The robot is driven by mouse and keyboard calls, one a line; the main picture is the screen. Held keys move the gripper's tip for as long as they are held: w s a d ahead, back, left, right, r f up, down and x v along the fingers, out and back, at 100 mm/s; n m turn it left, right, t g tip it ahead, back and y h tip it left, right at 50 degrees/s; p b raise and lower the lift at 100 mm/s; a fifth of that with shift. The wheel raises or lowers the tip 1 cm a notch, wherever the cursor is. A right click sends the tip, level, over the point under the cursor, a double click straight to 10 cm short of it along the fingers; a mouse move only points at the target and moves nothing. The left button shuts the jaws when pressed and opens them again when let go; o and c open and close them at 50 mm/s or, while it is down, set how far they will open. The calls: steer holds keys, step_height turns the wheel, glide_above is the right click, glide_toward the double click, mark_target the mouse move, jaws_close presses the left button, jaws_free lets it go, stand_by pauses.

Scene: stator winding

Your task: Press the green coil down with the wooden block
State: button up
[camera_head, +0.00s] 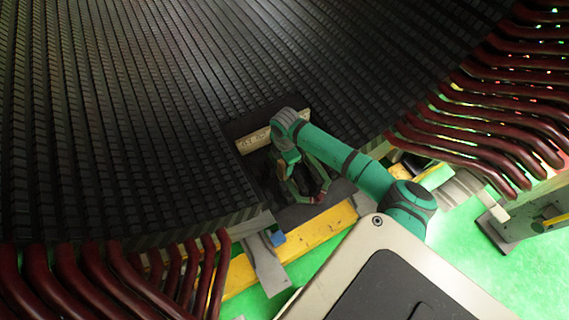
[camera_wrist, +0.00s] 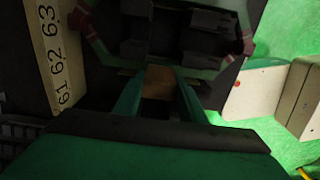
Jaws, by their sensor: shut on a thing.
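My gripper (camera_wrist: 158,92) is shut on the wooden block (camera_wrist: 158,82), a small brown piece between its two green fingers in the wrist view. In the head view my gripper (camera_head: 287,160) is low in the recess at the stator's inner edge, and the block cannot be made out. The green coil (camera_wrist: 98,48) is a thin, angular loop with dark red parts, just beyond the block. In the head view the coil (camera_head: 316,174) shows beside and below my wrist. Whether the block touches the coil cannot be told.
A pale strip numbered 61, 62, 63 (camera_wrist: 50,55) runs beside the recess. Dark slotted stator rows (camera_head: 130,110) surround it. Dark red coil ends (camera_head: 500,110) stick out at the right, others at the lower left. A yellow beam (camera_head: 290,250) crosses in front, with green floor beyond.

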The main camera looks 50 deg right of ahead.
steer(key=shift+f, duration=0.9)
stand_by(1.9)
steer(key=shift+d+r, duration=0.1)
steer(key=shift+r, duration=5.75)
steer(key=shift+s, duration=0.1)
